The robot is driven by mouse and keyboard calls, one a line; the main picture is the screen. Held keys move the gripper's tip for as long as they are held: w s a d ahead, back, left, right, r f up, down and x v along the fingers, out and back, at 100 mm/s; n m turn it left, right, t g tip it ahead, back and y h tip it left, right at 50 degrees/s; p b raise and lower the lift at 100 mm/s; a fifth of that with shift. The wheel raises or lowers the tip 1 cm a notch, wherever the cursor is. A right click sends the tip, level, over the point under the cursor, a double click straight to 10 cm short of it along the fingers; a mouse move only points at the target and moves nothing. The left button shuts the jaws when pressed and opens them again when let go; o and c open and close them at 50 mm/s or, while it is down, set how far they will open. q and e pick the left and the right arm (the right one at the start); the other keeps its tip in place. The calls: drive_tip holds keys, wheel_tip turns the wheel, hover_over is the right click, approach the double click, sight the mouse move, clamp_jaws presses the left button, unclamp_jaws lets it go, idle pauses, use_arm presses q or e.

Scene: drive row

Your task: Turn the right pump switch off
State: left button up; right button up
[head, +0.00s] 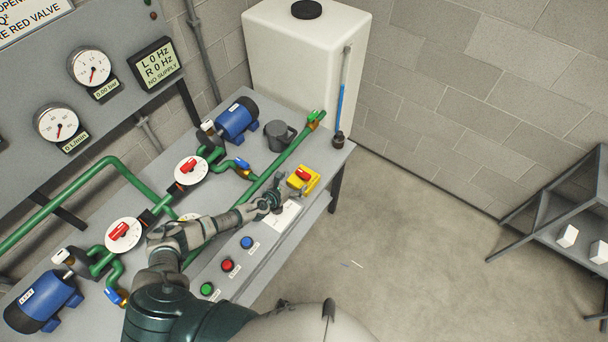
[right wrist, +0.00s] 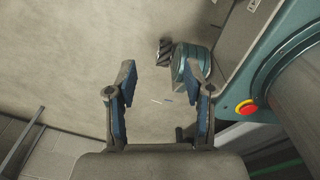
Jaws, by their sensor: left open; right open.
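A yellow switch box (head: 303,181) with a red handle sits near the right front end of the grey bench, and I take it as the right pump switch. The handle's exact setting is too small to read. My left gripper (head: 274,197) is open just left of the yellow box, close to it, and holds nothing; whether it touches the box I cannot tell. The right pump (head: 237,119) is a blue motor at the back of the bench. My right gripper (right wrist: 164,82) is open and empty above bare floor in the right wrist view.
Green pipes (head: 290,148) cross the bench (head: 232,270), with red-handled white dials (head: 190,171). Green, red and blue buttons (head: 227,265) line its front. The display (head: 155,63) reads L 0 Hz, R 0 Hz, NO SUPPLY.

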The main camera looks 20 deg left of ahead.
sight(301, 175)
use_arm(q)
drive_tip(key=b+x, duration=0.3)
drive_tip(key=x, duration=0.3)
drive_tip(key=shift+w+f, duration=0.2)
drive_tip(key=shift+f, duration=0.05)
drive_tip(key=shift+w+d+f, duration=0.1)
drive_tip(key=shift+w+d, duration=0.1)
drive_tip(key=shift+w, duration=0.3)
drive_tip(key=c, duration=1.2)
use_arm(e)
drive_tip(key=f, duration=0.1)
drive_tip(key=w+f, duration=0.2)
drive_tip(key=shift+a+f, duration=0.1)
drive_tip(key=shift+f, duration=0.25)
